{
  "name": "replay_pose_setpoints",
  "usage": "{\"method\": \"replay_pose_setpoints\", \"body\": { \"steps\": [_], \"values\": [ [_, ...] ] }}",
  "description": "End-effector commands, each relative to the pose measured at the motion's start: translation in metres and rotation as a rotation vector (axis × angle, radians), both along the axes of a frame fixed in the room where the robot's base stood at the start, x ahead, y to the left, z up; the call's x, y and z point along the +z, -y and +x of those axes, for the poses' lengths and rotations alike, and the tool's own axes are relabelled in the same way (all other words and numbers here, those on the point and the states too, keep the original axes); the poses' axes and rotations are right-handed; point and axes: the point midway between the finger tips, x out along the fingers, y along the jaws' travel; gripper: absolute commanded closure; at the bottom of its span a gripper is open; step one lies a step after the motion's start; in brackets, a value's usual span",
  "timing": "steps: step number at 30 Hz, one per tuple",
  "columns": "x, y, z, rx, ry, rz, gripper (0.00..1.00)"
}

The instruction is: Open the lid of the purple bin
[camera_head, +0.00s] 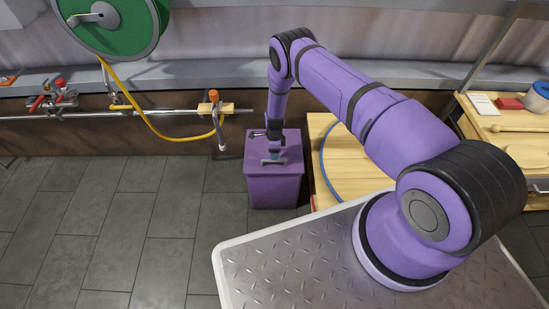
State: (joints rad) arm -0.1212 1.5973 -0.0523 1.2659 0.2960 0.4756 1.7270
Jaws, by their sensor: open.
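The purple bin (272,188) stands on the tiled floor near the middle of the view, left of a wooden table. Its flat lid (290,145) looks closed. A small grey handle or bracket (268,163) shows near the lid's front edge. My gripper (273,154) points down over the lid, close to this handle. The jaws are open. The fingertips are small in the picture, and I cannot tell whether they touch the handle or lid. My purple arm reaches over from the right.
A light wooden table (317,132) with a blue ring line is just right of the bin. A hose nozzle (221,137) on a yellow hose (161,136) hangs left of it. A green reel (108,25) is at upper left. Floor at left is free.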

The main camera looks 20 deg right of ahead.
Motion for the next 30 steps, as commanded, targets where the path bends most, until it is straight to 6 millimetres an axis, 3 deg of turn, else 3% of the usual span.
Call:
{"method": "replay_pose_setpoints", "body": {
  "steps": [7,19,24,30],
  "values": [
    [-0.026,-0.002,-0.005,0.001,0.000,0.000,0.58],
    [-0.032,-0.002,-0.006,0.001,0.000,0.000,0.58],
    [-0.031,-0.002,-0.006,0.001,0.000,0.000,0.97],
    [-0.031,-0.002,-0.006,0.001,0.000,0.000,1.00]
  ]
}}
